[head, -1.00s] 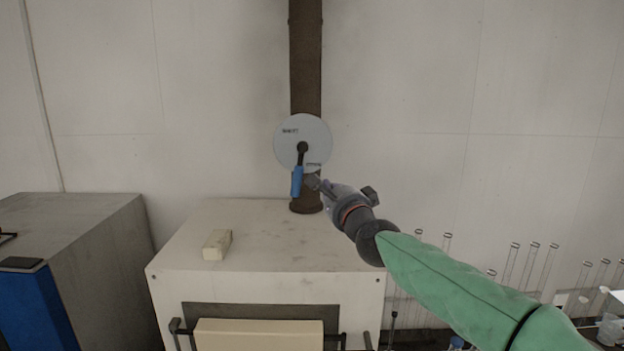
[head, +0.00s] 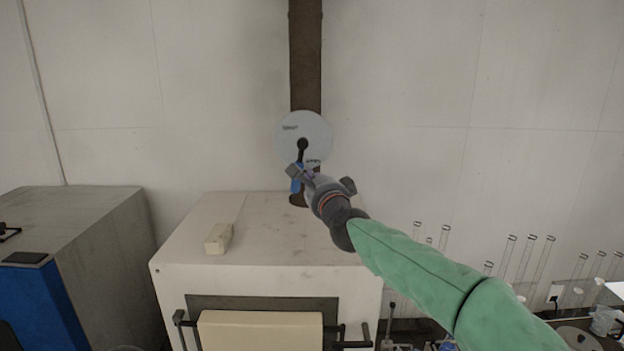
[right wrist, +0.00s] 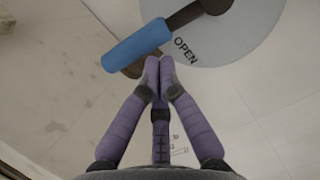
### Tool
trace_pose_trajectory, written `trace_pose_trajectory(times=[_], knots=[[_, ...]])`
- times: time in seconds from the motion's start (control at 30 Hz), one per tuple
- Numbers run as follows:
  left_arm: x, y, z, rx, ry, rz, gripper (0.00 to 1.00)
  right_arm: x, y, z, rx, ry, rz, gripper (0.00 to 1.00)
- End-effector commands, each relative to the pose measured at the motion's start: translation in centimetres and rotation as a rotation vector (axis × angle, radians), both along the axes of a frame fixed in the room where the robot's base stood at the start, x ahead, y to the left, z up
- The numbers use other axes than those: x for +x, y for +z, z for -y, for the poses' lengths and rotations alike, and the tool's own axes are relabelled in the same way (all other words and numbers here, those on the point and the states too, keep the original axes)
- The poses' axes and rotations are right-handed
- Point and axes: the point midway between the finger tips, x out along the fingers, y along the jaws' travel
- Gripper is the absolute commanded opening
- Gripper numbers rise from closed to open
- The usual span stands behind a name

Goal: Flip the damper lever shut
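The damper is a pale grey disc (head: 316,130) on the dark brown vertical pipe. Its dark lever (head: 302,152) hangs down from the hub and ends in a blue handle (head: 295,185). In the right wrist view the lever with its blue handle (right wrist: 137,46) lies beside the printed word OPEN on the disc (right wrist: 250,30). My right gripper (head: 297,172) partly covers the handle. In the right wrist view its fingertips (right wrist: 160,66) are together with nothing between them, close to the blue handle; I cannot tell whether they touch it. My left gripper is not in view.
The brown pipe (head: 305,60) rises from a white furnace (head: 265,230) with a pale block (head: 219,239) on top. A grey and blue cabinet (head: 85,240) stands at left. Glass tubes (head: 525,262) stand at right under my arm. The wall around the disc is clear.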

Motion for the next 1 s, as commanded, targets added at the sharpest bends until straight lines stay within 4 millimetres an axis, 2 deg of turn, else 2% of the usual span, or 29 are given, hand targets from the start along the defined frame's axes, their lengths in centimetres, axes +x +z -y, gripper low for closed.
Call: trace_pose_trajectory(times=[0.1,0.77,1.0], knots=[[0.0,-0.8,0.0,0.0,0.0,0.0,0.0,0.0,-0.3,-0.3,0.028,0.001,-0.001,0.0],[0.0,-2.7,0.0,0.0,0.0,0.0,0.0,0.0,-0.4,-1.1,0.141,0.0,0.001,0.0],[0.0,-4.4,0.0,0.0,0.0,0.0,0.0,0.0,-0.7,-1.8,0.228,0.002,0.001,0.0]])
